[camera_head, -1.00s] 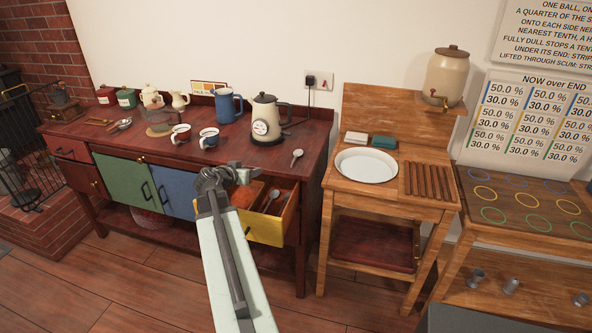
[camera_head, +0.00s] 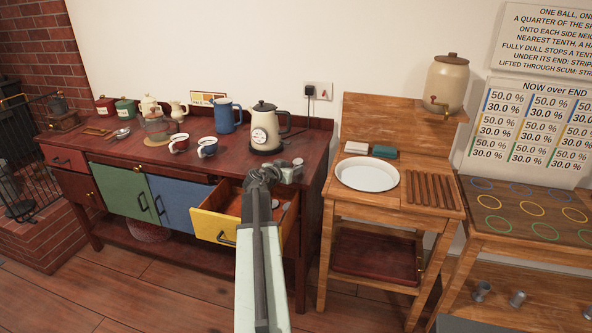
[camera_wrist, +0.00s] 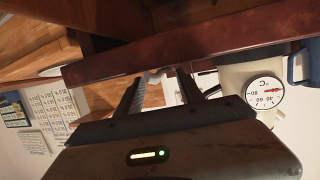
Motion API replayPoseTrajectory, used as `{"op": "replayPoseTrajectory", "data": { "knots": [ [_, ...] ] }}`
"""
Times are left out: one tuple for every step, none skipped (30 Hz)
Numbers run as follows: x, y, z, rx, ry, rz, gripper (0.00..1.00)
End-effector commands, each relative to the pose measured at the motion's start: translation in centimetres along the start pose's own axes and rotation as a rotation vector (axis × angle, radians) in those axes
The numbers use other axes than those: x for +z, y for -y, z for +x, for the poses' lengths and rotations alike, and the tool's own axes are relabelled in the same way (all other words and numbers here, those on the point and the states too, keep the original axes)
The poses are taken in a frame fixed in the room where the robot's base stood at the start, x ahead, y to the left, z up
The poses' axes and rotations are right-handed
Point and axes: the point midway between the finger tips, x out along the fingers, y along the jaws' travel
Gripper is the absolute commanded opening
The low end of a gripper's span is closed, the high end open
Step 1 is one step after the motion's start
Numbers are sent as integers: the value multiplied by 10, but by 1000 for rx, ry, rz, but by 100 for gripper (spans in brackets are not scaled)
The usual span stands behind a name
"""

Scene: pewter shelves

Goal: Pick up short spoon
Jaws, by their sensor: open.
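My gripper (camera_head: 288,172) is open at the front edge of the dark red cabinet top, above the yellow drawer, which stands pulled out. In the wrist view its two dark fingers (camera_wrist: 158,84) are apart, pointing at the dark red edge. A small pale thing shows between them there; I cannot tell if it is a spoon. A light spoon (camera_head: 298,161) on the cabinet top is mostly hidden behind my gripper. Inside the open drawer, spoon parts (camera_head: 276,204) show beside my arm, which hides the rest. I cannot tell which spoon is the short one.
A cream kettle (camera_head: 265,128) with a dial stands just behind my gripper, with a blue jug (camera_head: 226,115) and two mugs (camera_head: 207,147) to its left. The yellow drawer (camera_head: 213,228) juts out under my arm. A wooden stand with a white plate (camera_head: 367,175) is at right.

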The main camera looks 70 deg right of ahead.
Motion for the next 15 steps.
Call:
{"op": "replayPoseTrajectory", "data": {
  "knots": [
    [1,1,10,1,0,1,45],
    [1,1,12,0,0,0,45],
    [0,1,12,0,0,0,45],
    [0,1,12,0,0,0,45],
    [0,1,11,-1,0,0,45],
    [-1,1,11,-1,0,0,45],
    [-1,1,11,-1,0,0,45],
    [-1,1,11,-1,0,0,45],
    [-1,1,11,-1,0,0,33],
    [-1,1,11,-1,0,0,25],
    [-1,1,11,-1,0,0,17],
    [-1,1,10,-1,0,0,6],
    [-1,1,10,-1,0,0,0],
    [-1,1,10,-1,0,0,0],
    [-1,1,10,-1,0,0,0]
  ]
}}
